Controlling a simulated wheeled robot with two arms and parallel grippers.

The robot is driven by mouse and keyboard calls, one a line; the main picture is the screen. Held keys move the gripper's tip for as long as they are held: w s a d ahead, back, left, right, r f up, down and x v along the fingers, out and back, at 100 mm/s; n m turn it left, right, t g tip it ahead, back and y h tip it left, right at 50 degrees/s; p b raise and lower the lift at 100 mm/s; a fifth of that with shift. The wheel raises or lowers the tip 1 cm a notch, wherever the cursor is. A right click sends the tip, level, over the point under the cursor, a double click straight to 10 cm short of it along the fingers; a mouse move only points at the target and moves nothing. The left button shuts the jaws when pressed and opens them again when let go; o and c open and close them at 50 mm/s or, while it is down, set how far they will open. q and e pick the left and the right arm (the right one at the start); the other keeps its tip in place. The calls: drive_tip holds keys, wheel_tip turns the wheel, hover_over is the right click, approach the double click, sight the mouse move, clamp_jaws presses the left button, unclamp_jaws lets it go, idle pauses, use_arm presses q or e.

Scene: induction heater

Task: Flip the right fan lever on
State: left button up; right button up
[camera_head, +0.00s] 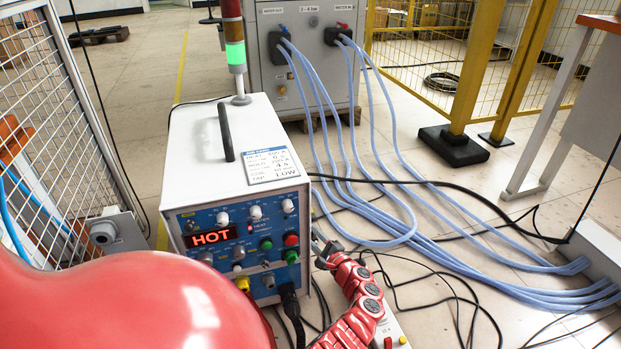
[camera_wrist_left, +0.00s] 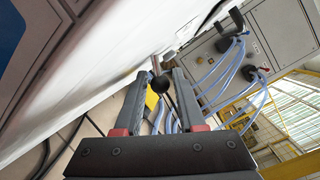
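The white induction heater (camera_head: 225,140) stands on the floor with its blue front panel (camera_head: 205,222) towards me and a lit red "HOT" display. A lever with a black ball knob (camera_wrist_left: 161,84) sticks out from the heater's white side wall (camera_wrist_left: 105,65) in the left wrist view. My left gripper (camera_wrist_left: 161,74) is open, with one finger on each side of the knob. I cannot tell whether either finger touches it. In the head view my left gripper (camera_head: 320,245) is at the right front edge of the heater, where I cannot make out the lever. My right gripper is out of view.
A grey cabinet (camera_head: 305,60) stands behind the heater, with blue hoses (camera_head: 375,185) running to the right floor. Black cables (camera_head: 440,290) lie right of the heater. A mesh fence (camera_head: 60,130) is at left; a yellow post (camera_head: 490,70) stands at back right.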

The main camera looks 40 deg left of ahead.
use_arm(q)
clamp_jaws()
drive_tip(key=shift+r, duration=0.15)
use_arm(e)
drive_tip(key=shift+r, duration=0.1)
use_arm(q)
drive_tip(key=n, duration=0.1)
drive_tip(key=r+n+h+p, duration=0.1)
drive_tip(key=n, duration=0.2)
drive_tip(key=shift+w+d+r+h, duration=0.15)
drive_tip(key=shift+r+h, duration=0.1)
drive_tip(key=shift+h, duration=0.05)
drive_tip(key=shift+r+n+t+h+p, duration=0.3)
drive_tip(key=shift+n+h, duration=0.1)
drive_tip(key=shift+n, duration=0.7)
drive_tip(key=shift+r+n+t+h+p, duration=0.2)
drive_tip(key=shift+r+n+h+p, duration=0.15)
drive_tip(key=shift+n, duration=0.75)
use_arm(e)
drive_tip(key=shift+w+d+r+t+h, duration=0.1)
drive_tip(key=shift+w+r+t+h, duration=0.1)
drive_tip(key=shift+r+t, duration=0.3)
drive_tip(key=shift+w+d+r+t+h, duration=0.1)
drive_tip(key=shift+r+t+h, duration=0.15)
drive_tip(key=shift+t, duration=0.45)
use_arm(q)
unclamp_jaws()
drive_tip(key=shift+s, duration=0.2)
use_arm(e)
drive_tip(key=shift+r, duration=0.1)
